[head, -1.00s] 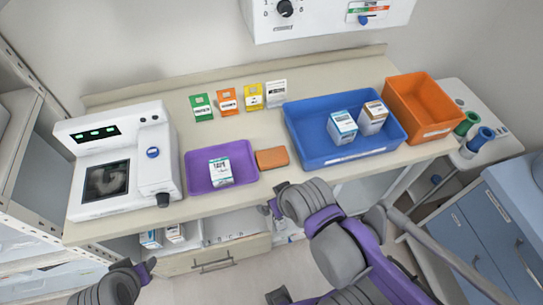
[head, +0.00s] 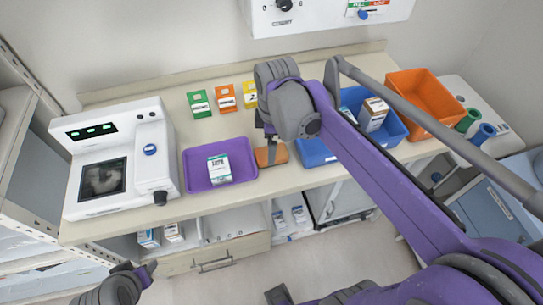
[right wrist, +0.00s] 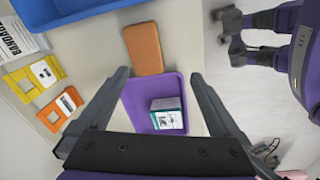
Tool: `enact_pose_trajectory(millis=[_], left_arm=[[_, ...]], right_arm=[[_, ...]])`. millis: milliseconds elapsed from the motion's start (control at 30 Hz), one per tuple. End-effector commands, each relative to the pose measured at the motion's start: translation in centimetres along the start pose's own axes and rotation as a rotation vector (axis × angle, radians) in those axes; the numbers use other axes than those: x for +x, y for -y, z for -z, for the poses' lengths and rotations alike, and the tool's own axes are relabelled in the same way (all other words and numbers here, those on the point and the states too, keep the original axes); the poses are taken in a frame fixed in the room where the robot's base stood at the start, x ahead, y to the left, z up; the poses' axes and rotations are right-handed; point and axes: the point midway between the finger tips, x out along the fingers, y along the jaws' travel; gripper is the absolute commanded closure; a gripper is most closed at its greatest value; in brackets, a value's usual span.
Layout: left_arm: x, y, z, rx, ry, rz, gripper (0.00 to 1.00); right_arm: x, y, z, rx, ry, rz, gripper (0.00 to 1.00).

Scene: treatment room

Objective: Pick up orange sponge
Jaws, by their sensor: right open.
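The orange sponge (head: 264,157) lies flat on the counter between the purple tray and the blue bin, partly hidden by my right gripper in the head view. In the right wrist view the whole sponge (right wrist: 144,48) shows beyond the fingertips. My right gripper (right wrist: 159,75) is open and empty, above the counter with the sponge a little ahead of its fingers; in the head view it (head: 268,140) overlaps the sponge. My left gripper (head: 145,270) is low at the left, away from the counter top; its jaws are too unclear to judge.
The purple tray (head: 240,173) holds a white-and-teal box (head: 219,169) beside the sponge. The blue bin (head: 316,153) stands to the right with boxes in it. An orange bin (head: 420,100) is farther right. A white device (head: 118,155) is at left.

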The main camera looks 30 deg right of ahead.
Motion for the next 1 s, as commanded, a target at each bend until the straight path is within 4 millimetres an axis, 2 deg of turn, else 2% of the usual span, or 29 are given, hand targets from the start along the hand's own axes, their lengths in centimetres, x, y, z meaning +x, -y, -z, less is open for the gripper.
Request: enact_pose_trajectory(millis=[33, 100, 233, 367, 600, 767, 1000], left_arm=[[0.2, 0.0, -0.2, 0.000, 0.001, 0.000, 0.50], [0.3, 0.0, -0.3, 0.000, 0.002, 0.000, 0.50], [0.3, 0.0, -0.3, 0.000, 0.003, 0.000, 0.50], [0.5, 0.0, -0.5, 0.000, 0.004, 0.000, 0.50], [0.7, 0.0, -0.7, 0.000, 0.006, 0.000, 0.50], [0.7, 0.0, -0.7, 0.000, 0.006, 0.000, 0.50], [0.7, 0.0, -0.7, 0.000, 0.006, 0.000, 0.50]], right_arm=[[0.0, -1.2, 0.0, -0.073, 0.012, 0.027, 0.00], [-0.1, -2.3, 0.0, -0.167, 0.020, 0.059, 0.00], [0.0, -3.3, -0.1, -0.266, 0.026, 0.093, 0.00], [1.3, -3.4, -0.1, -0.289, 0.026, 0.101, 0.00], [4.8, -3.0, -0.3, -0.288, 0.026, 0.099, 0.00], [5.9, -3.0, -0.3, -0.288, 0.026, 0.098, 0.00], [9.4, -3.2, -0.2, -0.287, 0.026, 0.098, 0.00]])
